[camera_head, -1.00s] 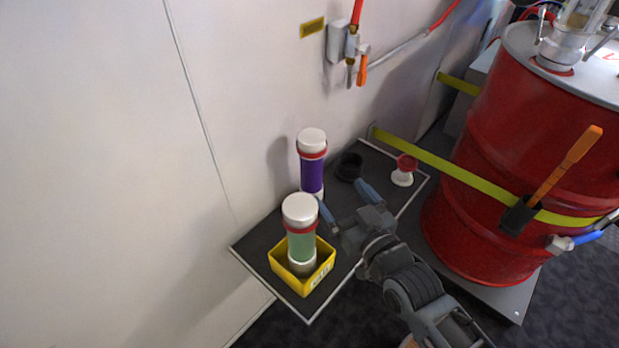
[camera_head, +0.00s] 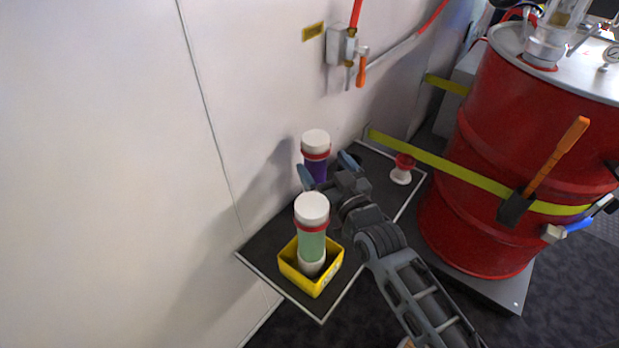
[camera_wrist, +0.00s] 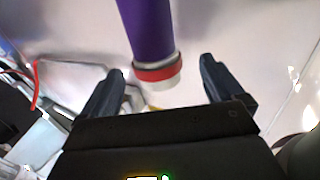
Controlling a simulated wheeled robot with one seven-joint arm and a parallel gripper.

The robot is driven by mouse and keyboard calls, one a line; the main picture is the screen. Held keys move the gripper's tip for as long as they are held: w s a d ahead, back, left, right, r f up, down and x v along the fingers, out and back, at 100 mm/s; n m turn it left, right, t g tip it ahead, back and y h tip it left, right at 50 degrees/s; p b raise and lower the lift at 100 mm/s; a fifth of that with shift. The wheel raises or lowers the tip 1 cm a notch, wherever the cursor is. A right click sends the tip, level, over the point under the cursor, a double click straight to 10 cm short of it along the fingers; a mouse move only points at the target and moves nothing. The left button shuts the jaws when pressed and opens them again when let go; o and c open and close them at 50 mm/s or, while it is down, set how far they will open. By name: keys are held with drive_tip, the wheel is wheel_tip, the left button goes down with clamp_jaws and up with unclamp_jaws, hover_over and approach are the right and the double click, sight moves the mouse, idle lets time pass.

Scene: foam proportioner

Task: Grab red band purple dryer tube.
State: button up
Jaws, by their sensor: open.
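The purple dryer tube (camera_head: 320,170) stands upright on the dark shelf, with a white cap and a red band near its top. My gripper (camera_head: 325,169) is open around or just in front of the tube, one blue fingertip to each side of it in the head view; its lower part is hidden. In the wrist view the purple tube (camera_wrist: 149,30) hangs in from the top, its red band and white end lying between and just beyond my open fingers (camera_wrist: 160,82). No contact shows.
A green tube (camera_head: 311,245) with a red band stands in a yellow bin (camera_head: 326,277) close to my wrist. A small red and white part (camera_head: 402,170) sits on the shelf (camera_head: 262,246) to the right. A red drum (camera_head: 470,220) stands right, the wall behind.

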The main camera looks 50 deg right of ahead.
drive_tip(key=shift+d+r+p+x, duration=0.1)
drive_tip(key=shift+d+p+x, duration=0.05)
drive_tip(key=shift+x, duration=1.75)
drive_tip(key=shift+d+r+p+x, duration=0.1)
drive_tip(key=shift+d+p+x, duration=0.05)
drive_tip(key=shift+x, duration=1.8)
drive_tip(key=shift+s, duration=0.15)
drive_tip(key=shift+c, duration=0.3)
drive_tip(key=c, duration=1.7)
clamp_jaws()
drive_tip(key=shift+r, duration=0.15)
